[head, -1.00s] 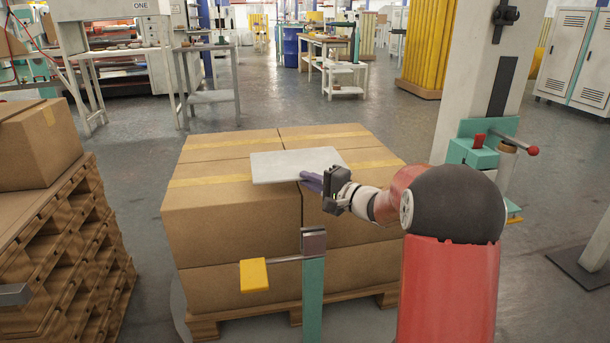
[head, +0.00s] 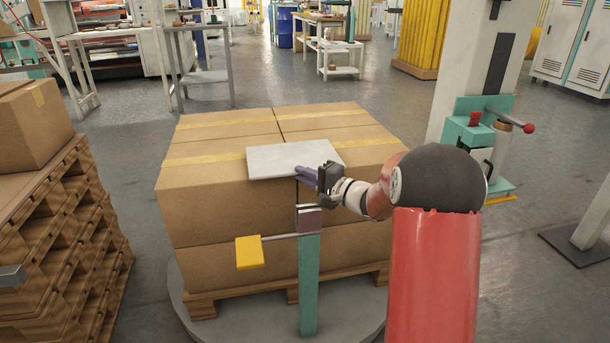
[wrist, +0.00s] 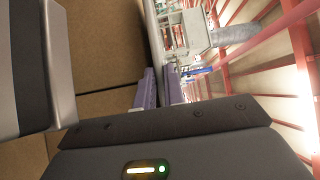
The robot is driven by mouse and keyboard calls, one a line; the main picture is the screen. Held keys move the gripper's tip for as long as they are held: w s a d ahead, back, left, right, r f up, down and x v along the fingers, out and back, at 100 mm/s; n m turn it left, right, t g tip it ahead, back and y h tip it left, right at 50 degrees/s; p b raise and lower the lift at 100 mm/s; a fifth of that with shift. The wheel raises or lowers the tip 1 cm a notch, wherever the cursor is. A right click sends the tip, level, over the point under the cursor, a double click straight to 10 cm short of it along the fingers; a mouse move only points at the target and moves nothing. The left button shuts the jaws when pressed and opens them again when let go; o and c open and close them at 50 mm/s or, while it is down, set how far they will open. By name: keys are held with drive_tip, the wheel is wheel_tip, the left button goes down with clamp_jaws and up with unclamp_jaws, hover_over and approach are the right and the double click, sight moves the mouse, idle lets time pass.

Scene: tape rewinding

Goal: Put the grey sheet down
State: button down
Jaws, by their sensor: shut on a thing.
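The grey sheet (head: 290,158) is flat and level over the front middle of the top of a stack of cardboard boxes (head: 215,210). My gripper (head: 307,176) is shut on its front right edge, with purple fingers. In the wrist view the sheet (wrist: 154,40) shows edge-on as a thin strip between the fingers (wrist: 160,92), beside the brown box top (wrist: 100,45). The sheet is very close to the boxes; I cannot tell whether it touches them.
The boxes stand on a wooden pallet on a round grey plate (head: 190,318). A green post (head: 310,285) with a yellow paddle (head: 249,252) stands in front. Another pallet stack with a box (head: 30,125) is at left. A white column (head: 480,60) stands at right.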

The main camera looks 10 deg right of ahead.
drive_tip(key=shift+f+b, duration=0.6)
drive_tip(key=shift+b, duration=0.25)
drive_tip(key=c, duration=1.4)
unclamp_jaws()
